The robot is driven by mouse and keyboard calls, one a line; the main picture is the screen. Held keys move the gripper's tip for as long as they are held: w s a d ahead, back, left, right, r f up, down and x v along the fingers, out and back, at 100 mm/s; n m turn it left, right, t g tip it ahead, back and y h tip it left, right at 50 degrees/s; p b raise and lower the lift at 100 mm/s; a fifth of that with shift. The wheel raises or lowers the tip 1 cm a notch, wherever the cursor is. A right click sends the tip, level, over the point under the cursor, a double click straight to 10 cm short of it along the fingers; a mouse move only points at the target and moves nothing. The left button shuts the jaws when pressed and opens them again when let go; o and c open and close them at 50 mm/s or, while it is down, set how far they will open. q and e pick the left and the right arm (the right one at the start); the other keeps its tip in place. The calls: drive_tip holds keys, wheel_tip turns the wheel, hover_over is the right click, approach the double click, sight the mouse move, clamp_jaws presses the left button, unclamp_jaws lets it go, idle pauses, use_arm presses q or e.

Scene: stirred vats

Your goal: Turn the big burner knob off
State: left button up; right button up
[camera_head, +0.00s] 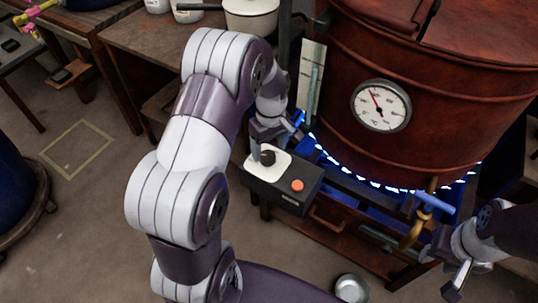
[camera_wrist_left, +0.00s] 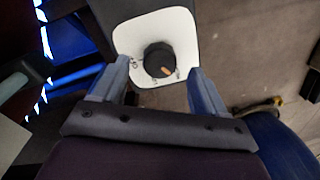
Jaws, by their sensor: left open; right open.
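The big burner knob (camera_head: 267,157) is a round black dial on a white plate, on top of a dark control box (camera_head: 285,187) with an orange button (camera_head: 297,186). In the left wrist view the knob (camera_wrist_left: 159,59) shows an orange pointer mark aimed to the lower right; the plate's lettering is too small to read. My left gripper (camera_wrist_left: 158,76) is open, its two blue fingers on either side of the knob; I cannot tell whether they touch it. In the head view the left gripper (camera_head: 278,135) is at the box, partly hidden. My right gripper (camera_head: 440,272) is open and empty at lower right.
A copper vat (camera_head: 450,110) with a dial gauge (camera_head: 381,105) stands over a ring of lit blue-white flames (camera_head: 375,183). A metal bowl (camera_head: 351,288) is on the floor.

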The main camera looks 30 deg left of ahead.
sight(269, 155)
use_arm(q)
wheel_tip(269, 155, down, 3)
drive_tip(key=shift+f, duration=0.15)
drive_tip(key=shift+s, duration=0.1)
drive_tip(key=c, duration=1.1)
drive_tip(key=shift+o, duration=0.2)
